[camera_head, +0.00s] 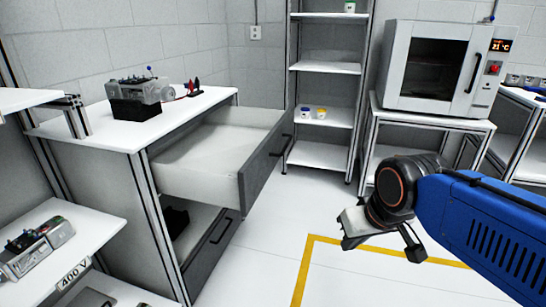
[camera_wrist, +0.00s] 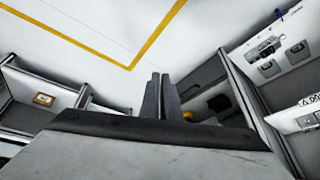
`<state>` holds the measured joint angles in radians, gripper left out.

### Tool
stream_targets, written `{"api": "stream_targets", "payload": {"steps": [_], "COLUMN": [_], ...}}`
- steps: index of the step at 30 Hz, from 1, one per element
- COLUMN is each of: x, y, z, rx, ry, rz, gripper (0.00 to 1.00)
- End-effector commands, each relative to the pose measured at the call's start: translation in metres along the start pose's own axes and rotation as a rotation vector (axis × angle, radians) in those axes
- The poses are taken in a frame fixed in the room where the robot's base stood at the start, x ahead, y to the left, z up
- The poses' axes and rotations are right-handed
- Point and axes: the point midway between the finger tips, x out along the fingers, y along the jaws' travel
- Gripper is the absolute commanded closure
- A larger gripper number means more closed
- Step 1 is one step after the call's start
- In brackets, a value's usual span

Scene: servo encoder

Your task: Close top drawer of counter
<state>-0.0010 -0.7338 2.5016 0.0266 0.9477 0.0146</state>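The counter (camera_head: 140,137) stands at the left in the head view, with a white top. Its top drawer (camera_head: 262,160) is pulled far out, with a light inside and a dark grey front. A dark handle (camera_head: 281,146) is on that front. My gripper (camera_head: 383,248) is right of the drawer and clear of it, over the floor, pointing down. In the wrist view the two dark fingers (camera_wrist: 161,97) lie close together with nothing seen between them. The dark grey drawer area (camera_wrist: 205,78) shows right of the fingers; which drawer it is, I cannot tell.
The lower drawer (camera_head: 212,248) is also open, with a dark item inside. A machine (camera_head: 139,94) sits on the counter. Shelves (camera_head: 325,119) and an oven (camera_head: 435,68) stand behind. A shelf unit (camera_head: 75,235) is at the front left. Floor with a yellow line (camera_head: 303,270) is free.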

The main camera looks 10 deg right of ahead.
Motion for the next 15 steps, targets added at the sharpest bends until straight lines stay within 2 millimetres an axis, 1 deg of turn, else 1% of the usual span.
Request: {"api": "stream_targets", "payload": {"steps": [1, 2, 6, 8, 9, 11, 12, 14, 15], "x": [-0.001, -0.002, -0.003, -0.003, -0.003, -0.001, 0.0, 0.003, 0.005], "y": [-0.003, -0.005, -0.017, -0.021, -0.024, -0.028, -0.031, -0.035, -0.037], "z": [-0.016, -0.026, -0.08, -0.103, -0.119, -0.142, -0.159, -0.182, -0.198], "rx": [0.017, 0.031, 0.103, 0.135, 0.157, 0.19, 0.211, 0.244, 0.267], "ry": [0.004, 0.009, 0.033, 0.044, 0.05, 0.061, 0.068, 0.078, 0.084], "rz": [-0.011, -0.02, -0.065, -0.084, -0.097, -0.116, -0.128, -0.146, -0.159], "gripper": [1.0, 1.0, 1.0, 1.0, 1.0, 1.0, 1.0, 1.0, 1.0]}}
